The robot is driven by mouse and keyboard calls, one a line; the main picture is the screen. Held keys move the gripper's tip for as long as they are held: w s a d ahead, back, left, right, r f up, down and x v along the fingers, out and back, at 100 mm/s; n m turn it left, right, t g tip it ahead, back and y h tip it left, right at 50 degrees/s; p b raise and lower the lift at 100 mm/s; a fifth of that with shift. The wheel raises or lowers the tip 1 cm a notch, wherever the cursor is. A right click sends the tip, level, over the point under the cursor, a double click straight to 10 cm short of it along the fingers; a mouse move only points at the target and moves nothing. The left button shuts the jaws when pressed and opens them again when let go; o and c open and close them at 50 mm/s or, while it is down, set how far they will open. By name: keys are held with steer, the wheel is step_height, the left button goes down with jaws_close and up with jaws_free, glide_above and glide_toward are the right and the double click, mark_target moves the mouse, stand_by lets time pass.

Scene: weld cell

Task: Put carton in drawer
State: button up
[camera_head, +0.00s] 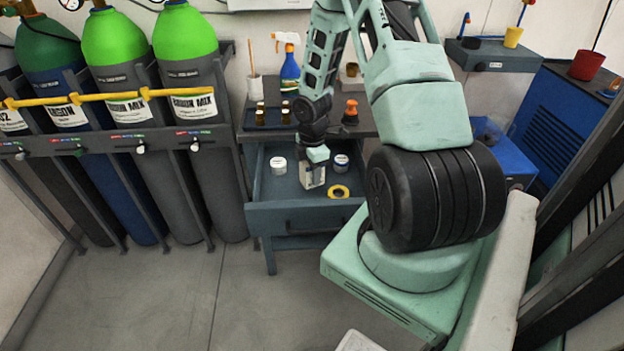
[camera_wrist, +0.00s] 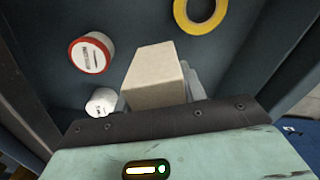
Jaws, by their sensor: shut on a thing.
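The carton (camera_wrist: 156,78) is a pale beige box held between my gripper's fingers in the wrist view. In the head view the carton (camera_head: 312,177) shows as a small whitish box below my gripper (camera_head: 317,156). My gripper is shut on it, over the open drawer (camera_head: 297,215). The drawer is dark blue-grey and pulled out from under a workbench. The carton appears inside or just above the drawer; I cannot tell whether it touches the drawer floor.
In the drawer are a yellow tape roll (camera_head: 339,191), a white round container (camera_head: 278,165) and a red-rimmed one (camera_wrist: 91,53). The bench top (camera_head: 366,127) carries a spray bottle (camera_head: 289,72) and small brown bottles. Gas cylinders (camera_head: 191,70) stand left.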

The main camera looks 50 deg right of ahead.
steer(key=shift+f, duration=1.4)
steer(key=shift+f, duration=0.1)
steer(key=o, duration=1.2)
steer(key=shift+c, duration=0.2)
step_height(320, 180, up, 12)
steer(key=shift+r+p, duration=0.15)
steer(key=shift+p, duration=0.2)
